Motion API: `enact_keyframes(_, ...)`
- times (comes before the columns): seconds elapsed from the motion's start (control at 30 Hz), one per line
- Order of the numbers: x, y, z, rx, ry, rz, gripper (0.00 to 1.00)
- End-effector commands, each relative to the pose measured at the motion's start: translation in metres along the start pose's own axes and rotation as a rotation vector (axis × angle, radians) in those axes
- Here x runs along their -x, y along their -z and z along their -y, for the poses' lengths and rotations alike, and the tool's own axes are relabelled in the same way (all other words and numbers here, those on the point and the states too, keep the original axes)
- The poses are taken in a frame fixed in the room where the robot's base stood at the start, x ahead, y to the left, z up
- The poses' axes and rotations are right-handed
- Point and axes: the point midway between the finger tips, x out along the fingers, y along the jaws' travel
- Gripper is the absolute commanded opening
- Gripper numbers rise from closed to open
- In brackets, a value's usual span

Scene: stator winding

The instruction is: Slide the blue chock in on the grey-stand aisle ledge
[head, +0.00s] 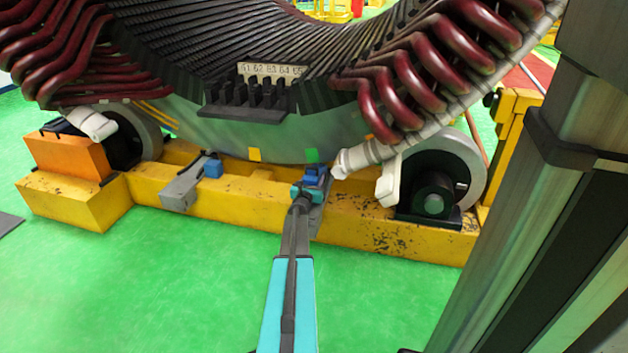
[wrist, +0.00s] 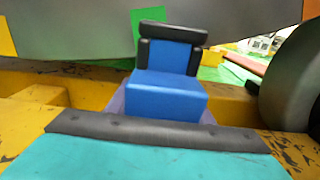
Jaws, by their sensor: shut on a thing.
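My gripper (head: 307,187) is at the right-hand grey ledge (head: 317,222), which sticks out from the yellow cradle beam. It is shut on a blue chock (head: 316,173). In the wrist view the dark fingers of my gripper (wrist: 168,55) hold the raised back part of the blue chock (wrist: 165,95). The chock looks upright, over the pale grey ledge (wrist: 120,103), below the large grey stator ring. Whether it touches the ledge or the ring, I cannot tell. A green mark (head: 312,156) is on the ring just behind it.
A second blue chock (head: 212,168) sits on the left-hand grey ledge (head: 181,190), below a yellow mark (head: 254,155). The yellow beam (head: 245,205) runs between two rollers (head: 462,170). Maroon coils and a white hose hang close at right. The green floor in front is clear.

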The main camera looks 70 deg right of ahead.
Motion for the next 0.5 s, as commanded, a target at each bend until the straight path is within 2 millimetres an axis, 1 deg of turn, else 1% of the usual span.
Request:
enact_keyframes(0.1, -0.0039, -0.0011, 0.0002, 0.000, 0.001, 0.002, 0.20)
enact_keyframes(0.13, -0.0031, -0.0013, 0.0002, 0.000, 0.001, 0.002, 0.52)
enact_keyframes(0.23, -0.0027, -0.0011, 0.0002, 0.000, 0.001, 0.001, 0.69)
enact_keyframes(0.5, -0.0023, 0.0014, -0.0002, 0.000, -0.001, -0.002, 0.69)
